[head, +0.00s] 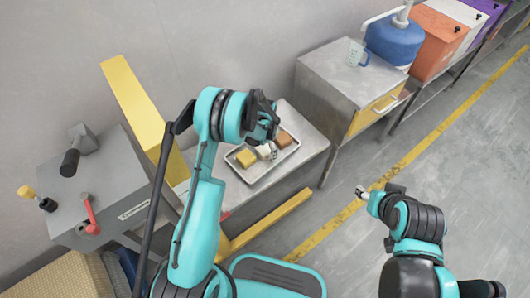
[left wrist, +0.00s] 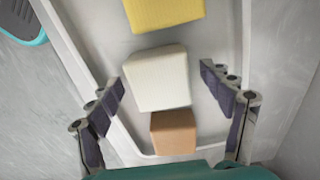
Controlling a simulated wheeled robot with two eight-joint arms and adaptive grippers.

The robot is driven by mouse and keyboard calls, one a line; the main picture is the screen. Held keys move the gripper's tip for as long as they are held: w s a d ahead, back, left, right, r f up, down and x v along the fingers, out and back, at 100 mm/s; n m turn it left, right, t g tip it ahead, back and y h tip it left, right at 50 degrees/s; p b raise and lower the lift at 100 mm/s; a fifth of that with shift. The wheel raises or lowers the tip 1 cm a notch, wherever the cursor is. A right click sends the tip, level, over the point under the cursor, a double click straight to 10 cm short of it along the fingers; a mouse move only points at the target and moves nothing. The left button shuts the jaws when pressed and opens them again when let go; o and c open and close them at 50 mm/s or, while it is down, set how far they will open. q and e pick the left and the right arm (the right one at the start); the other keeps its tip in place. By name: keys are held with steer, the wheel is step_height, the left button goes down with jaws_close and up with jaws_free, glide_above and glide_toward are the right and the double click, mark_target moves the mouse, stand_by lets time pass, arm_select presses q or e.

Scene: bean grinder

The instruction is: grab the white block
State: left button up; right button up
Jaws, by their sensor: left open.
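The white block (head: 264,152) sits in a metal tray (head: 256,174) between a yellow block (head: 245,158) and a brown block (head: 283,139). My left gripper (head: 273,137) is over the tray and partly hides the blocks in the head view. In the left wrist view, the left gripper (left wrist: 163,87) is open, with one finger on each side of the white block (left wrist: 157,78) and a gap to each. The brown block (left wrist: 173,133) lies nearer the palm, and the yellow block (left wrist: 163,12) is farther away. My right gripper (head: 363,192) is over the floor, its jaws too small to judge.
The tray stands on a grey table (head: 306,152). A metal cabinet (head: 345,75) with a measuring cup (head: 356,53) and a blue jug (head: 393,42) stands to the right. A grey machine (head: 110,183) with levers and a yellow upright panel (head: 133,100) are to the left.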

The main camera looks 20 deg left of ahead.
arm_select(q)
steer(key=c, duration=1.4)
steer(key=shift+r, duration=0.15)
